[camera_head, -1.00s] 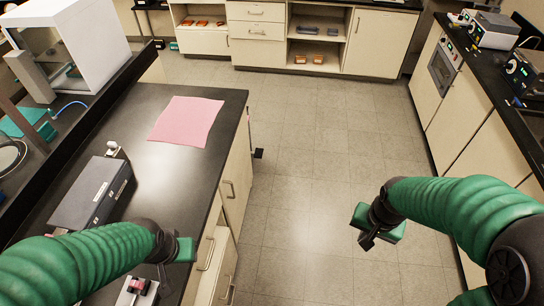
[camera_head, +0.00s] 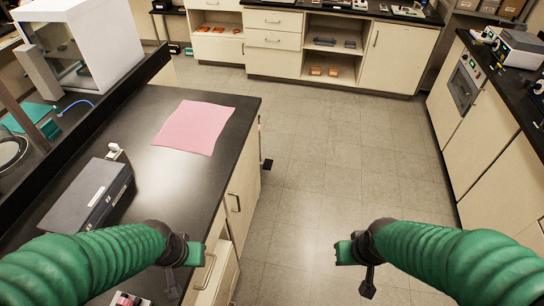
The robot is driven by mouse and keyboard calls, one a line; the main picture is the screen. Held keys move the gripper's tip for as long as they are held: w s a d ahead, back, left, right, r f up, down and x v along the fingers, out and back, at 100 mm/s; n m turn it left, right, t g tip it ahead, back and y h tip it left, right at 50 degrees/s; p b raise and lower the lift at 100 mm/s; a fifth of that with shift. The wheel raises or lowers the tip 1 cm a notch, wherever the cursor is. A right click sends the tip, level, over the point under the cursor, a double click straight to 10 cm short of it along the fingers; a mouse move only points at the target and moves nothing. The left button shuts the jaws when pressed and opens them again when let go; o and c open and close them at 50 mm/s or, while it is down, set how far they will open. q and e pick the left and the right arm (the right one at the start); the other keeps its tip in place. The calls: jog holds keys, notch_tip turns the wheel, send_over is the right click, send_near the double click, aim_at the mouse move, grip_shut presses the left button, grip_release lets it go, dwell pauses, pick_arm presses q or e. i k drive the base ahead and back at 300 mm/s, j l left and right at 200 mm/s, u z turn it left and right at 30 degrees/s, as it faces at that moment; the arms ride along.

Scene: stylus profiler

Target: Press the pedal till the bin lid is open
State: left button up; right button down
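No bin or lid shows clearly. A small black piece (camera_head: 267,164) sticks out low beside the far right side of the black-topped bench; I cannot tell whether it is the pedal. My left gripper (camera_head: 184,262) is over the near right edge of the bench, well short of that piece. My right gripper (camera_head: 356,262) hangs over the open floor to the right of the bench, also well nearer to me. Neither gripper visibly holds anything. The finger gaps are not clear.
The bench (camera_head: 120,180) on the left carries a pink cloth (camera_head: 193,127) and a dark grey box (camera_head: 88,194). A counter with instruments (camera_head: 513,48) stands on the right, and cabinets (camera_head: 390,58) at the back. The tiled floor (camera_head: 330,150) between them is clear.

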aim_at(267, 164)
jog(key=i+l, duration=0.25)
jog(key=i, duration=0.25)
jog(key=i+l, duration=0.25)
jog(key=i, duration=0.2)
jog(key=i+l, duration=0.25)
jog(key=i, duration=0.25)
jog(key=i+l, duration=0.2)
jog(key=i, duration=0.3)
jog(key=i+l, duration=0.25)
jog(key=i, duration=0.25)
jog(key=i+l, duration=0.25)
jog(key=i, duration=0.2)
jog(key=i+l, duration=0.25)
jog(key=i, duration=0.25)
jog(key=u, duration=2.45)
